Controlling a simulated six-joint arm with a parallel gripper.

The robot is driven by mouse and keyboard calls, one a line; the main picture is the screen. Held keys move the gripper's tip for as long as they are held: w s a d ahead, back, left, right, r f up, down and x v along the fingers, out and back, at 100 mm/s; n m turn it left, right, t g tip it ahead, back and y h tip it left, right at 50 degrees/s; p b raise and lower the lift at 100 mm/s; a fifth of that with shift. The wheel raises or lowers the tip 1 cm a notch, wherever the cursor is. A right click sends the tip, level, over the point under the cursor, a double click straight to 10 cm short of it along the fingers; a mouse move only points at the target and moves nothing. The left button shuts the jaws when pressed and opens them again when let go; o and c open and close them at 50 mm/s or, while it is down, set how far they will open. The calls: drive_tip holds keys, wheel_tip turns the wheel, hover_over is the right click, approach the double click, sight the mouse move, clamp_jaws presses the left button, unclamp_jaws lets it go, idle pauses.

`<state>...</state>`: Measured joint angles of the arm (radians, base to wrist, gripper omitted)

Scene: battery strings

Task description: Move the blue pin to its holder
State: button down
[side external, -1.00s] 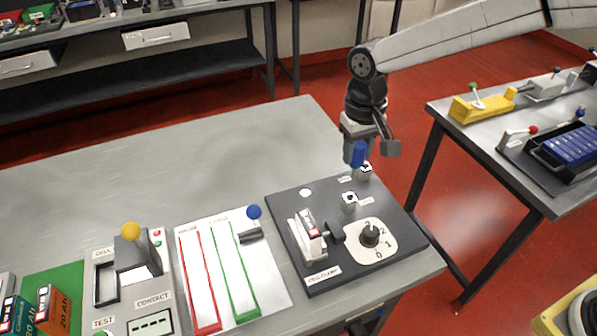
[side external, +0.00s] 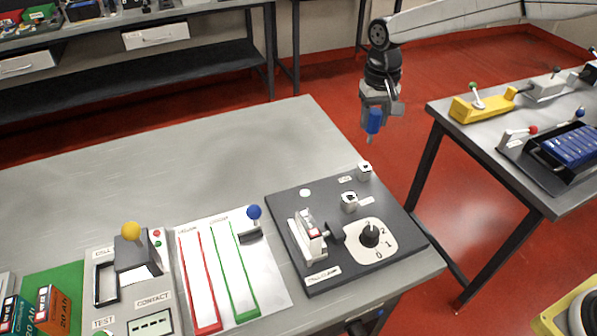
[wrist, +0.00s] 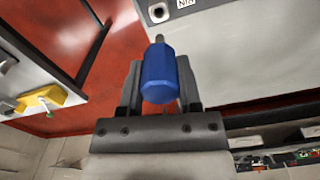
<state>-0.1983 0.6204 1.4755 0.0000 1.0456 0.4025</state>
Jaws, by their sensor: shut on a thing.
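The blue pin (side external: 374,121) is a blue cylinder with a thin grey tip that points down in the side view. My gripper (side external: 371,108) is shut on it and holds it in the air, above and behind the dark panel. In the wrist view the blue pin (wrist: 160,74) sits between the two fingers of my gripper (wrist: 159,85), its grey tip reaching past them. Two small white blocks with dark holes, a rear block (side external: 364,170) and a front block (side external: 349,202), stand on the dark panel (side external: 285,205). Labels lie beside them, too small to read.
The dark panel also bears a clamp (side external: 309,240) and a rotary knob (side external: 371,233). A lever with a blue ball (side external: 254,212) and one with a yellow ball (side external: 131,231) rise to the left. The back of the grey table (side external: 200,160) is clear.

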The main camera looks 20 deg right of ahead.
sight(370, 142)
drive_tip(key=shift+d+f, duration=0.1)
drive_tip(key=shift+f, duration=0.1)
idle(0.4)
drive_tip(key=shift+f, duration=2.7)
drive_tip(key=shift+f, duration=2.4)
drive_tip(key=shift+c, duration=1)
unclamp_jaws()
drive_tip(key=shift+r, duration=0.1)
drive_tip(key=shift+r, duration=3.85)
